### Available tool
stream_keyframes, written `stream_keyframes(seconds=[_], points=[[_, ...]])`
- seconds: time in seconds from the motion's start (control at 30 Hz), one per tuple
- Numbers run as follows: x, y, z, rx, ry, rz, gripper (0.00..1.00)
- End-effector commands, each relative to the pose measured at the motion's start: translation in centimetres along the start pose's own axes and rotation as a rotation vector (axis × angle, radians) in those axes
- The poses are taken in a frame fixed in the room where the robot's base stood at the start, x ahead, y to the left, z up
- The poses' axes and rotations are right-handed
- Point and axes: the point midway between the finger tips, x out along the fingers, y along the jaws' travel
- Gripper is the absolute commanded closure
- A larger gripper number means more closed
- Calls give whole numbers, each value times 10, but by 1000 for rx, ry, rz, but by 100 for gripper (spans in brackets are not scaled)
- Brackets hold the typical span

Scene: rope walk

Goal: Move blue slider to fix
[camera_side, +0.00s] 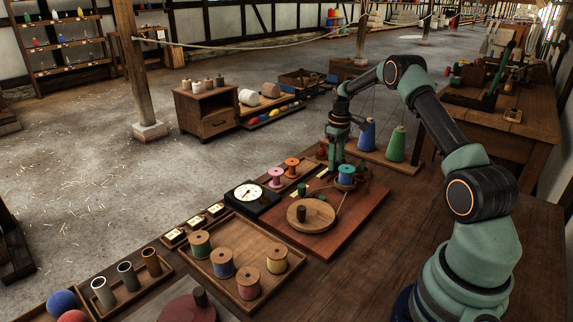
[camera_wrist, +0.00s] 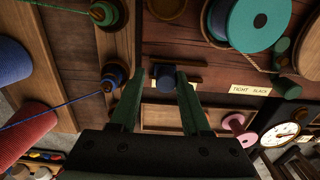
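The blue slider (camera_wrist: 166,79) is a small dark blue knob at a dark slot in the red-brown board, seen in the wrist view. A pale label beside it is partly covered, and I cannot read it. My gripper (camera_wrist: 160,75) has its two green fingers spread, one on each side of the knob, with gaps visible between knob and fingertips. In the side view my gripper (camera_side: 336,157) points down at the far edge of the board (camera_side: 362,205). The slider is not clearly seen there.
A teal-topped spool (camera_side: 346,175) and a wooden disc (camera_side: 310,214) stand on the board. A "TIGHT SLACK" label (camera_wrist: 250,89) lies beside a green knob (camera_wrist: 286,88). Pink (camera_side: 276,178) and orange (camera_side: 292,167) spools, a dial (camera_side: 248,193) and large blue (camera_side: 367,135) and green (camera_side: 396,145) cones are near.

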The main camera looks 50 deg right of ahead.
Motion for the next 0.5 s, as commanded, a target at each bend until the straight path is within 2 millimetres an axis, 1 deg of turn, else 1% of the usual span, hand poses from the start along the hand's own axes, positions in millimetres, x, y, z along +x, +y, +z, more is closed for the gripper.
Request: stream_keyframes(seconds=[0.37,0.5], points=[[0,-4,0,1,1,1,56],[-6,-4,0,1,2,1,56]])
